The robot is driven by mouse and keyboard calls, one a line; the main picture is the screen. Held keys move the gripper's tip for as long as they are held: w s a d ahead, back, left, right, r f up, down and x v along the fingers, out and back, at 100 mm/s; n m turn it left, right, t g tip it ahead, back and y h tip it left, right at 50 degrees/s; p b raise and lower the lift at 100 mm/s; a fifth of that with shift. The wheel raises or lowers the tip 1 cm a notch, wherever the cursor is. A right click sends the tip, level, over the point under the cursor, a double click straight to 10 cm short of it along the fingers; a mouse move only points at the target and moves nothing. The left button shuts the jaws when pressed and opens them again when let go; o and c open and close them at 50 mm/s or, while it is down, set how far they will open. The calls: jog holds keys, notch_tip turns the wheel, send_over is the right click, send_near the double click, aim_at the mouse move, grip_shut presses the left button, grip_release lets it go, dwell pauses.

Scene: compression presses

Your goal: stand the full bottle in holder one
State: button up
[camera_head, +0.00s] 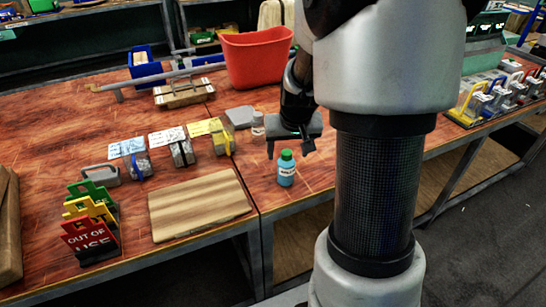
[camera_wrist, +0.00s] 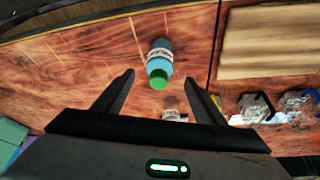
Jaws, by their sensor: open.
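A blue bottle (camera_head: 285,173) with a green cap and a white label stands upright on the red-brown table near its front edge. In the wrist view the bottle (camera_wrist: 159,55) lies ahead of the gap between my fingers, not gripped. My gripper (camera_head: 291,153) is open and empty just behind and above the bottle; its fingers also show in the wrist view (camera_wrist: 158,78). Several grey blocks, one with a blue part (camera_head: 138,165) and one yellow (camera_head: 223,143), stand by cards at left. I cannot tell which thing is holder one.
A wooden board (camera_head: 198,206) lies at the front, left of the bottle. Out-of-use signs (camera_head: 90,236) stand at the front left. A red bin (camera_head: 257,58) and a blue bin (camera_head: 144,68) stand behind. The table around the blue bottle is mostly clear.

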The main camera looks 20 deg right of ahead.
aim_at(286, 160)
jog(key=b+x, duration=0.1)
jog(key=x, duration=0.5)
jog(key=shift+w+d+f, duration=0.1)
jog(key=shift+w+f, duration=0.05)
jog(key=shift+f, duration=0.05)
jog(key=shift+r, duration=0.1)
jog(key=c, duration=1.3)
